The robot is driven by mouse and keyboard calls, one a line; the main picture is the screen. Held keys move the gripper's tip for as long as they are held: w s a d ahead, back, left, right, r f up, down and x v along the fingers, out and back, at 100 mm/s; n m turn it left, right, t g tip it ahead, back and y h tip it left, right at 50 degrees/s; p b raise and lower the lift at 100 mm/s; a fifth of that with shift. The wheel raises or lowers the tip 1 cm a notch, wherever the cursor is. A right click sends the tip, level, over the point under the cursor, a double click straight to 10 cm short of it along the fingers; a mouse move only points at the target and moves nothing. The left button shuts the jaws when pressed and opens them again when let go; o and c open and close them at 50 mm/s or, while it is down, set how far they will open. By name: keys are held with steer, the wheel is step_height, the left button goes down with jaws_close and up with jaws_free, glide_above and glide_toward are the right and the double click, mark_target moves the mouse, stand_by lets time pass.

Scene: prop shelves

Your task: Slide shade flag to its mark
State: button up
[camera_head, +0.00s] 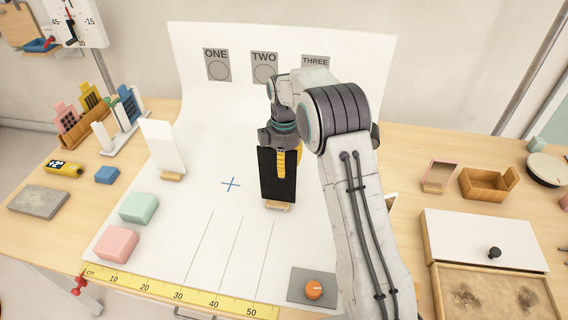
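The shade flag appears to be the black upright panel (268,189) on a small wooden foot. It stands on the white sheet (145,245), right of a blue cross mark (231,184). Several thin lines run across the sheet in front of the panel. My gripper (282,163) points down at the panel's top part, with a yellow finger in front of its face. Whether the fingers touch or grip it cannot be told. The other finger is mostly hidden by my arm and the panel.
A white upright card (163,148) stands left of the cross. Green (138,207) and pink (116,244) blocks sit at the sheet's left edge. A yellow ruler (178,293) lines the front. An orange knob (314,290) is at front right. The sheet around the cross is clear.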

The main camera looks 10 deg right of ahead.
step_height(320, 180, up, 12)
steer(key=shift+f, duration=0.25)
steer(key=s+d+r+m+t, duration=0.1)
steer(key=s+r+m, duration=0.25)
steer(key=s, duration=0.45)
steer(key=s+r+m+t, duration=0.1)
steer(key=s+r+m, duration=0.2)
steer(key=s+r, duration=0.35)
steer(key=s+f+m+t, duration=0.1)
steer(key=s+f+m, duration=0.2)
steer(key=s, duration=0.6)
steer(key=s+f+m+t, duration=0.1)
steer(key=s+f+m, duration=0.2)
steer(key=s, duration=0.6)
steer(key=shift+s+d+f, duration=0.2)
steer(key=shift+s+f, duration=0.15)
steer(key=shift+f, duration=0.2)
steer(key=shift+d+m, duration=0.1)
steer(key=shift+m, duration=0.15)
